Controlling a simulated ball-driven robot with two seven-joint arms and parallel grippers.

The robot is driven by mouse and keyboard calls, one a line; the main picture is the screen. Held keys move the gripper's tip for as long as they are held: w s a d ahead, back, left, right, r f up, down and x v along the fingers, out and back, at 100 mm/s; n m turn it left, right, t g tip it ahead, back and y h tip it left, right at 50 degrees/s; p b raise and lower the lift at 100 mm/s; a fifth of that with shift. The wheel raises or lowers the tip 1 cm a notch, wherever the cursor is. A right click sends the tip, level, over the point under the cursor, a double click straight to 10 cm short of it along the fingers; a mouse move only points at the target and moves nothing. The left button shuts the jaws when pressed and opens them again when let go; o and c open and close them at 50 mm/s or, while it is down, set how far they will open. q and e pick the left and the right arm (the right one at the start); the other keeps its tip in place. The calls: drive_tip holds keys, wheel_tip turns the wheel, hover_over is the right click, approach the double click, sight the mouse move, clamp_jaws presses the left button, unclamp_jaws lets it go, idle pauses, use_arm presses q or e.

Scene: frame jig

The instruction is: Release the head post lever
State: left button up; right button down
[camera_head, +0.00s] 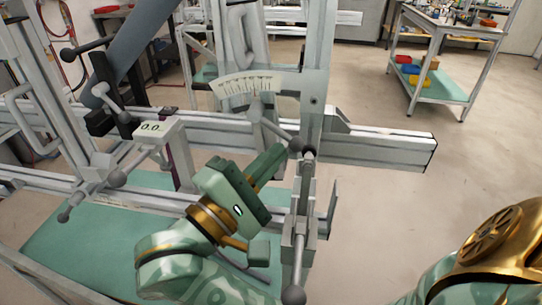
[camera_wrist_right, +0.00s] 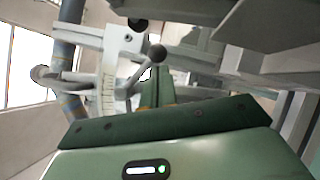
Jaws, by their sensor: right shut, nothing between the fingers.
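The head post (camera_head: 316,95) is a grey upright with a curved scale plate (camera_head: 246,85) on it. A grey lever (camera_head: 275,127) slants down and right from a pivot below the scale to a round knob (camera_head: 295,145). In the wrist view the knob (camera_wrist_right: 157,53) shows just above the fingertips, with its rod slanting down left. My right gripper (camera_head: 270,163), green, is shut and empty, its fingers pointing up toward the knob. They also show in the wrist view (camera_wrist_right: 157,88). I cannot tell whether they touch the lever. My left gripper is not in view.
A horizontal rail (camera_head: 385,150) crosses behind the post. A vertical clamp screw (camera_head: 300,220) stands right of my gripper. A display reading 0.0 (camera_head: 152,128) and other knobbed handles (camera_head: 84,47) are at left. Open floor lies at right, before a wheeled bench (camera_head: 440,85).

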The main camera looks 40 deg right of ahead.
idle(0.3)
drive_tip(key=shift+s+d+r+n+t+h, duration=0.15)
drive_tip(key=shift+n+t, duration=0.1)
drive_tip(key=shift+n, duration=0.15)
drive_tip(key=shift+s+r+n+t+h, duration=0.15)
drive_tip(key=shift+n+t, duration=0.1)
drive_tip(key=shift+n, duration=0.15)
drive_tip(key=shift+s+d+r, duration=0.45)
drive_tip(key=shift+s+r, duration=0.1)
drive_tip(key=shift+r, duration=0.35)
